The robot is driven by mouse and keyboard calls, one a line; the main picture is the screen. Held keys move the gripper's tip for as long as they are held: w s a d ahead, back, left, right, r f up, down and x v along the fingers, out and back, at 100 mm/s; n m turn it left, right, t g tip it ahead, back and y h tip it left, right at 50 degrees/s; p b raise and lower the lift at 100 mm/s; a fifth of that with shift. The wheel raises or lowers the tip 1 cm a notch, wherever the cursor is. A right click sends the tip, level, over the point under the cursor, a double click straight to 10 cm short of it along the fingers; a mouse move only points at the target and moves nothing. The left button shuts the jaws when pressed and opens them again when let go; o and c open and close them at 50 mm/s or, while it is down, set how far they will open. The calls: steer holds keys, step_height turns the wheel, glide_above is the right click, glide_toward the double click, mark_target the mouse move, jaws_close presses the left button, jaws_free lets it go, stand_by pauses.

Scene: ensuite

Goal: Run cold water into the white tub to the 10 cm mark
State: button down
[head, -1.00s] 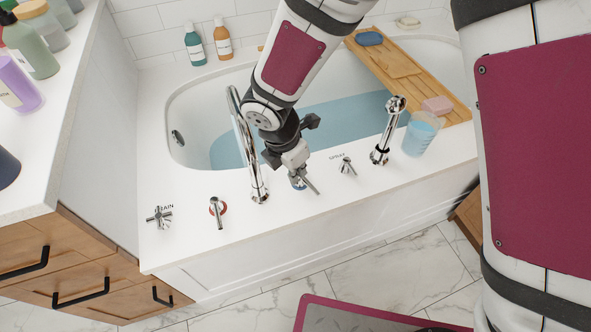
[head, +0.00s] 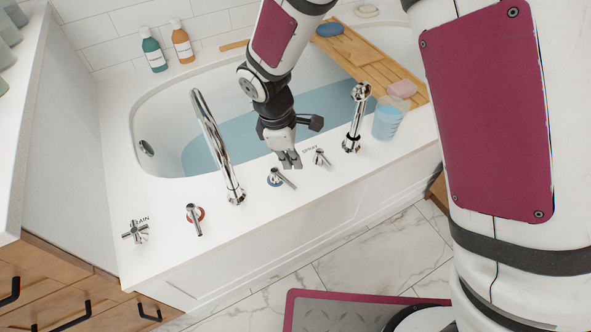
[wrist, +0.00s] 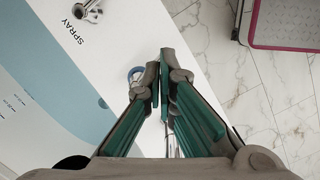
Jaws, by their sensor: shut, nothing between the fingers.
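The white tub (head: 150,110) holds pale blue water (head: 205,155). Small marks on its inner wall show in the wrist view (wrist: 28,98), too small to read. A chrome spout (head: 215,145) stands on the rim, with no stream seen. The cold lever (head: 284,179) has a blue ring and points toward the lower right; the ring also shows in the wrist view (wrist: 136,74). The hot lever (head: 195,217) has a red ring and points toward the front. My gripper (head: 291,164) is shut and empty, close above and behind the cold lever. Contact is unclear.
A cross handle labelled DRAIN (head: 136,232) is at left; a SPRAY handle (head: 320,157) and hand shower (head: 356,118) are right of my gripper. A clear cup of blue liquid (head: 387,120) stands on the rim by the wooden tray (head: 365,62). Bottles (head: 153,50) stand behind.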

steer(key=w+d+m+g+y, duration=0.1)
steer(key=w+d+m+y, duration=0.2)
steer(key=m, duration=1)
steer(key=w+d+m+g+y, duration=0.1)
steer(key=w+d+m, duration=0.3)
steer(key=m, duration=0.9)
steer(key=b+x, duration=0.1)
steer(key=x, duration=0.2)
steer(key=b+x, duration=0.1)
steer(key=x, duration=0.2)
steer(key=b+x, duration=0.1)
steer(key=x, duration=0.2)
steer(key=shift+w+a, duration=0.25)
steer(key=shift+a, duration=0.1)
steer(key=shift+s+a+f, duration=0.15)
steer(key=shift+s+a, duration=0.65)
steer(key=shift+s, duration=0.1)
steer(key=shift+s+a+f, duration=0.15)
steer(key=shift+s+a, duration=0.35)
steer(key=shift+s, duration=0.05)
